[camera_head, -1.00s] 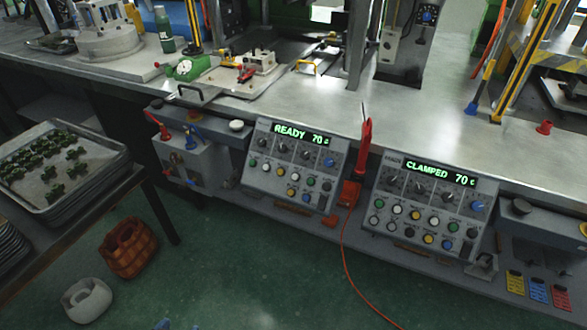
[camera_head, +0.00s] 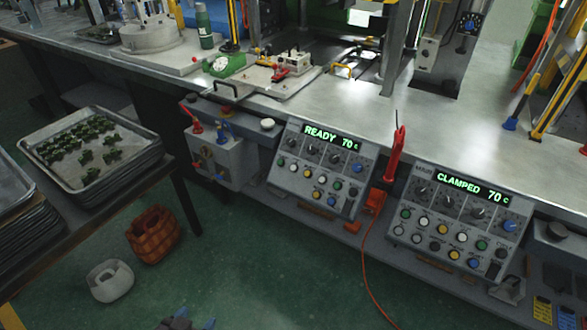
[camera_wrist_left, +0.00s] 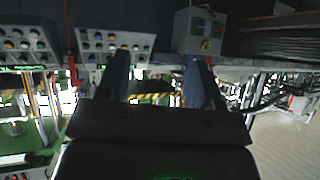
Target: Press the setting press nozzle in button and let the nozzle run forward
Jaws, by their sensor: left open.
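Two sloped control panels stand along the bench front. The left panel (camera_head: 318,168) reads READY 70 C and the right panel (camera_head: 455,222) reads CLAMPED 70 C. Both carry dials and rows of coloured buttons; their labels are too small to read. My left gripper (camera_head: 185,322) just shows at the bottom edge of the head view, well below and left of the panels, touching nothing. In the left wrist view its two fingers (camera_wrist_left: 158,82) are apart and empty, with the left panel (camera_wrist_left: 115,42) and right panel (camera_wrist_left: 27,42) beyond. My right gripper is not in view.
A grey box (camera_head: 213,160) with red and blue handles hangs left of the panels. A red tool (camera_head: 396,155) with a cable stands between them. A tray (camera_head: 75,165) of green parts is at left. A basket (camera_head: 153,235) and white bin (camera_head: 110,281) stand on the floor.

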